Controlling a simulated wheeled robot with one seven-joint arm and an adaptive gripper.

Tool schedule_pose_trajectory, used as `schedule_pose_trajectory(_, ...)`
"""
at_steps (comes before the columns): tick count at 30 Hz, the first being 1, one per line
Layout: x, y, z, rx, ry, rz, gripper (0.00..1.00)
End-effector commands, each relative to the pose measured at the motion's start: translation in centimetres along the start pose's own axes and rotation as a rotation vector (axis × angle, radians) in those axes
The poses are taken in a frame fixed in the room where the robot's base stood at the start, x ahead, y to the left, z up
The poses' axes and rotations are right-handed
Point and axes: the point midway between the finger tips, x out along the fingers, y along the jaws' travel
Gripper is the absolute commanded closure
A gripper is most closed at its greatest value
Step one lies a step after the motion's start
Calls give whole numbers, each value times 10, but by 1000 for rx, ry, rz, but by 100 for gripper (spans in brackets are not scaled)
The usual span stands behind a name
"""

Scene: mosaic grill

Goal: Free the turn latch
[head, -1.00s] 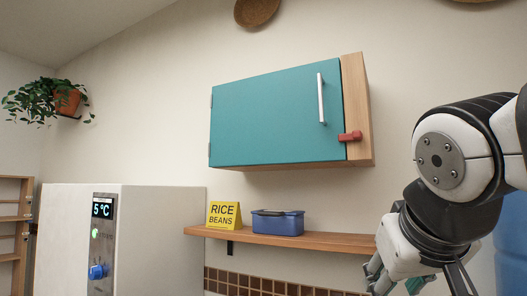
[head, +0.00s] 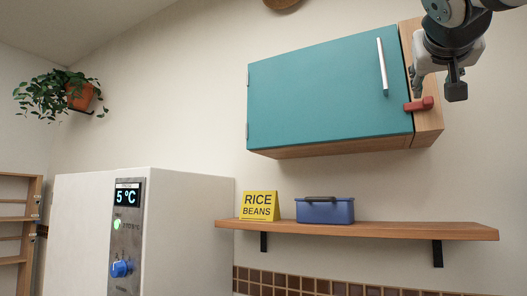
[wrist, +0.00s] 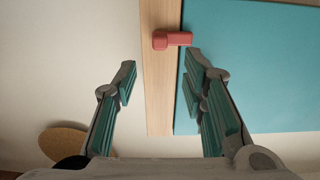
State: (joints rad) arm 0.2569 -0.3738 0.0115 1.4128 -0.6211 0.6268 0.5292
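The red turn latch (head: 420,104) sits on the wooden strip (head: 425,122) at the right of the wall cabinet. It lies about level, its narrow arm reaching over the edge of the shut teal door (head: 325,95). In the wrist view the latch (wrist: 172,40) shows just beyond the fingertips, lying across the strip's edge and onto the door. My gripper (head: 436,88) hangs beside the latch in the head view. Its fingers (wrist: 162,66) are spread, with nothing between them but the strip and door behind. I cannot tell whether a finger touches the latch.
A white upright handle (head: 383,67) is on the door left of the latch. Below, a wooden shelf (head: 390,230) holds a yellow RICE BEANS sign (head: 260,206) and a blue box (head: 325,210). A white appliance (head: 190,235) stands lower left. Wall between cabinet and shelf is clear.

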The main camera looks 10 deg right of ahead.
Motion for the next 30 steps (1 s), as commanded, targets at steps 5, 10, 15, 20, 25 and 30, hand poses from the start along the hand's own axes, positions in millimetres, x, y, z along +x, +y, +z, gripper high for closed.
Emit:
schedule_pose_trajectory(5, 36, 0, 0, -1, -3, -1, 62)
schedule_pose_trajectory(10, 62, 0, 0, 0, -2, -1, 62)
schedule_pose_trajectory(15, 75, -1, 0, 0, -1, -2, 62)
schedule_pose_trajectory(20, 78, 0, 0, 0, 0, -2, 62)
schedule_pose_trajectory(25, 78, 0, 0, 0, 0, -2, 62)
schedule_pose_trajectory(30, 78, 0, 0, 0, -1, -2, 96)
